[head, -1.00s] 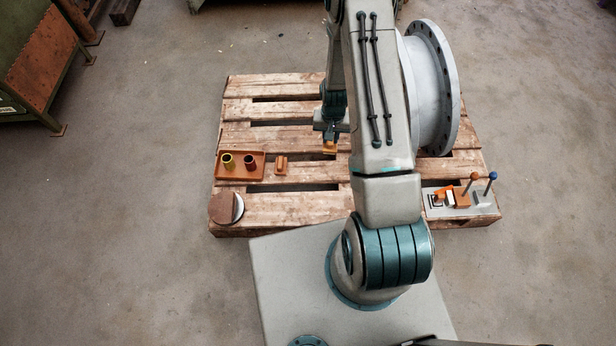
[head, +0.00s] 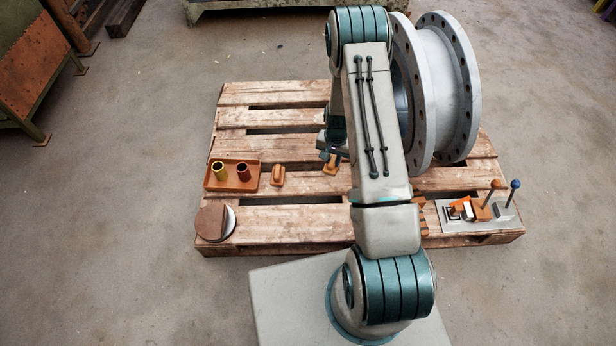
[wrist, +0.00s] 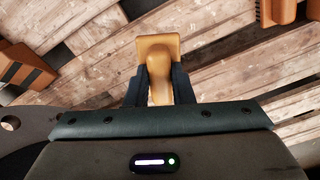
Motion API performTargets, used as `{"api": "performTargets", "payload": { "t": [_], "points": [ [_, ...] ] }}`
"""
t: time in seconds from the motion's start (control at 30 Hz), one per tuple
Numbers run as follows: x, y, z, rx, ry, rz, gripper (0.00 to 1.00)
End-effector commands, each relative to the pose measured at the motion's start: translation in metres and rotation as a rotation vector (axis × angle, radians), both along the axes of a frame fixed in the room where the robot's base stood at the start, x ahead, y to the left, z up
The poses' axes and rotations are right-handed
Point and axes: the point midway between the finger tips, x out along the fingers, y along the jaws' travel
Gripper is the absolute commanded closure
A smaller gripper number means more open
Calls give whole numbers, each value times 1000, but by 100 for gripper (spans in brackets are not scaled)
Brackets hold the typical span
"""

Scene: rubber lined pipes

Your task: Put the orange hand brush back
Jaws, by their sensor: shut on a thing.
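My gripper (wrist: 158,88) is shut on the handle of an orange-yellow tool (wrist: 158,48), which I take for the orange hand brush. Its flat block end sticks out beyond the fingers in the wrist view; no bristles show on it. In the head view the held brush (head: 331,168) hangs under my gripper (head: 331,155), over the middle of the pallet (head: 290,216). Whether it touches the boards I cannot tell.
An orange-brown tray (head: 207,184) with a yellow and a dark red cup, a small orange-brown piece (head: 278,176) and a round disc (head: 212,222) are left. A flanged pipe (head: 440,90) stands right. A grey plate (head: 478,226) holds knobbed rods; slatted orange-brown pieces (head: 418,215) lie beside it.

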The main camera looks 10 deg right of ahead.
Motion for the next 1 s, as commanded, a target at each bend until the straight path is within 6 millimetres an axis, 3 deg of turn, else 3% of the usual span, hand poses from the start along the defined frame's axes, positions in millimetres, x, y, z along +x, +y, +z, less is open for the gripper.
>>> {"api": "performTargets", "payload": {
  "t": [0.03, 0.2, 0.4, 0.57, 0.8, 1.0],
  "points": [
    [4, 14, -12, 0, 0, 6, 100],
    [16, 49, -35, -1, 1, 5, 100],
    [24, 73, -49, -1, -1, 1, 100],
    [25, 77, -56, 0, 0, -2, 100],
    [25, 78, -90, 0, 1, -1, 100],
    [25, 78, -89, -1, -1, 0, 100]
  ]
}}
